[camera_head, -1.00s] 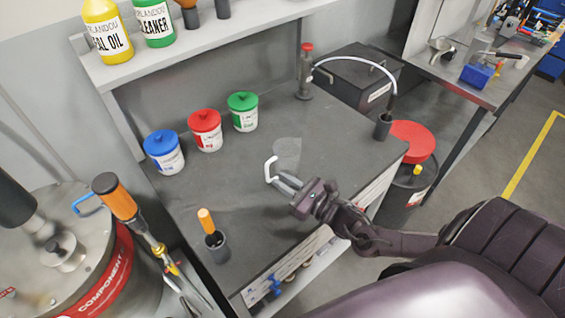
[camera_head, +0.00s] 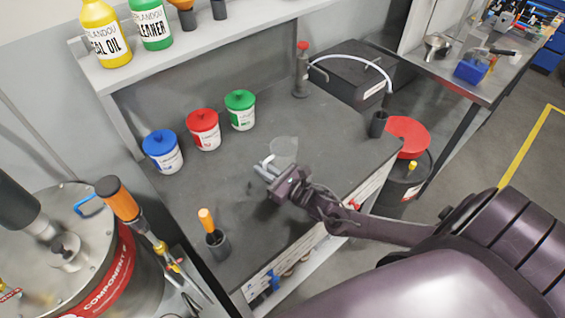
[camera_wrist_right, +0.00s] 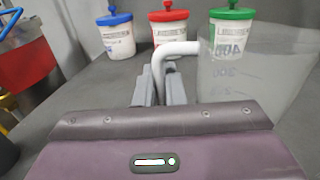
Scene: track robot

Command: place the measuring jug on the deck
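The measuring jug (camera_head: 284,149) is clear, with a white handle, and stands upright over the dark deck (camera_head: 330,130) in the head view. In the right wrist view the jug (camera_wrist_right: 250,75) fills the right side, with faint volume marks. Its white handle (camera_wrist_right: 180,48) bends down between the fingers of my right gripper (camera_wrist_right: 159,85). The fingers sit close on both sides of the handle and look shut on it. The right gripper also shows in the head view (camera_head: 266,170). I cannot tell whether the jug's base touches the deck. My left gripper is not in view.
Blue (camera_head: 162,151), red (camera_head: 203,130) and green (camera_head: 240,110) lidded tubs stand along the back of the deck. A dark cup with an orange-handled tool (camera_head: 217,243) stands at the front left. A dark pot (camera_head: 377,124) is at the right edge. The deck's right part is clear.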

